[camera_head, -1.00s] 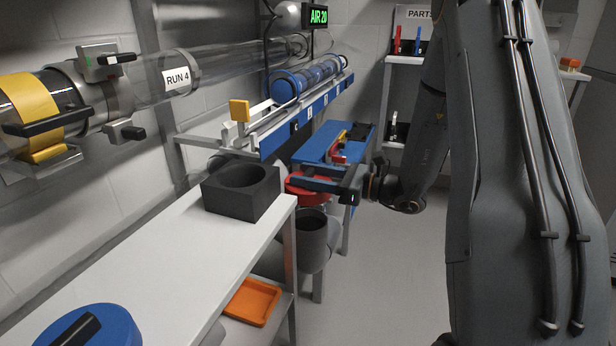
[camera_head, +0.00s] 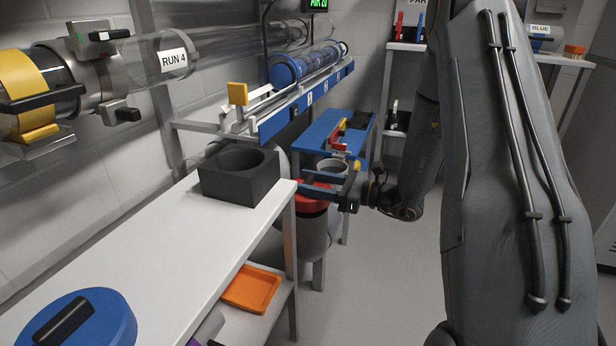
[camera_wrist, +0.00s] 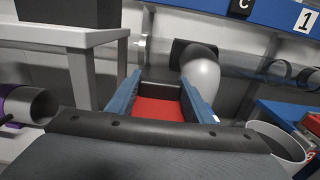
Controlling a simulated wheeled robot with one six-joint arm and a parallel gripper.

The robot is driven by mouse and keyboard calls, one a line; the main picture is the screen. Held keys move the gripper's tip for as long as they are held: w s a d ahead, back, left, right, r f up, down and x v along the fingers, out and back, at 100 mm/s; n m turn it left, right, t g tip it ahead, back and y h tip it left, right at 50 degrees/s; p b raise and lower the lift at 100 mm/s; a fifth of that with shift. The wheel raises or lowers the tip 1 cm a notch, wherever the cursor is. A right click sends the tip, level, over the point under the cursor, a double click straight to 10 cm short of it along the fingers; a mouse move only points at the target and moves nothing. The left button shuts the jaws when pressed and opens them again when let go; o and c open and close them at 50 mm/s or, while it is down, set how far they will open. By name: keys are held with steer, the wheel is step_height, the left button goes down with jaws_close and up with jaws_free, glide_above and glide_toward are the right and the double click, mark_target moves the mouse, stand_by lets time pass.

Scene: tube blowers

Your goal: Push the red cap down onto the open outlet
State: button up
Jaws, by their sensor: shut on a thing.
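The red cap (camera_head: 311,191) is between the blue fingers of my gripper (camera_head: 316,183), which is shut on it. In the wrist view the cap (camera_wrist: 160,109) shows as a flat red face between the two fingers (camera_wrist: 157,87). The outlet's opening is hidden under the cap and gripper. I cannot tell whether the cap touches its rim.
A black block with a round hole (camera_head: 240,176) stands on the white table (camera_head: 170,235) at left. A grey open-topped cylinder (camera_head: 332,166) is close behind my gripper. A blue rail (camera_head: 300,110) runs above. An orange tray (camera_head: 251,289) lies on the lower shelf.

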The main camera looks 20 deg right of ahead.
steer(key=shift+f+b, duration=0.7)
steer(key=shift+f, duration=1.85)
steer(key=shift+f, duration=0.2)
steer(key=o, duration=1.2)
steer(key=shift+c, duration=0.2)
steer(key=shift+d, duration=0.1)
steer(key=p+v, duration=0.2)
steer(key=v, duration=0.5)
steer(key=shift+s+d, duration=0.2)
steer(key=shift+s, duration=0.05)
